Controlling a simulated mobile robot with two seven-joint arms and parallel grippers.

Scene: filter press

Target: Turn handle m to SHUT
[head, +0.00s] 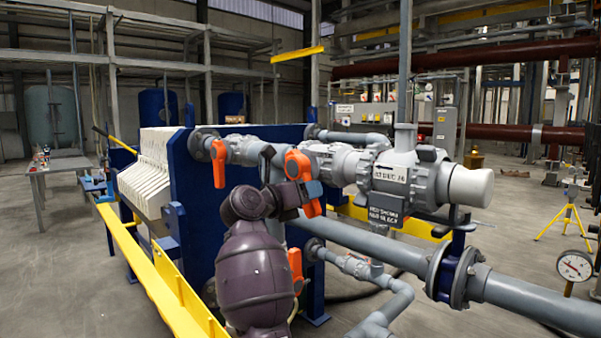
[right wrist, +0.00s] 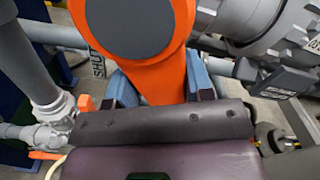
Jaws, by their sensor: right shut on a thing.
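An orange valve handle (head: 297,164) with a round hub is on the grey pipework in front of the blue plate. My right gripper (head: 306,192) is shut on its lever. In the right wrist view the orange handle (right wrist: 172,75) has a grey round cap on its hub, and its lever runs down between the blue fingers of the right gripper (right wrist: 160,88). A grey tag reading SHUT (right wrist: 97,58) is left of the handle. No letter m is readable on the handle. My left gripper is not in view.
A thick grey valve body (head: 390,176) stands right of my gripper. A yellow rail (head: 150,270) runs along the left.

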